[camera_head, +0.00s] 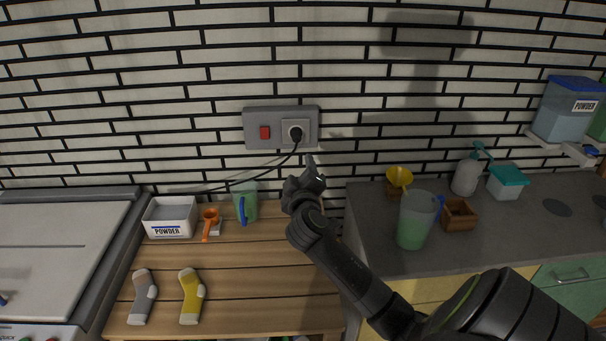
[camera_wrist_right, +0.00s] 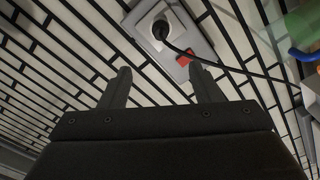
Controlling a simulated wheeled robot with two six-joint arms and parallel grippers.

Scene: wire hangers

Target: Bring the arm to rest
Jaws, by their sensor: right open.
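My right gripper (camera_head: 311,172) is raised in front of the tiled wall, just below the wall socket plate. In the right wrist view its two fingers (camera_wrist_right: 160,85) stand apart with nothing between them. The black plug (camera_head: 296,133) sits in the socket, and it also shows in the wrist view (camera_wrist_right: 161,30) beyond the fingertips. The gripper appears apart from the plug. My left gripper is not in view.
A red switch (camera_head: 265,132) is beside the socket. A cord (camera_head: 245,181) hangs left from the plug. A green jug (camera_head: 246,203), white powder box (camera_head: 171,218) and two socks (camera_head: 191,296) are on the wooden top. A green-tinted cup (camera_head: 415,220) stands on the right counter.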

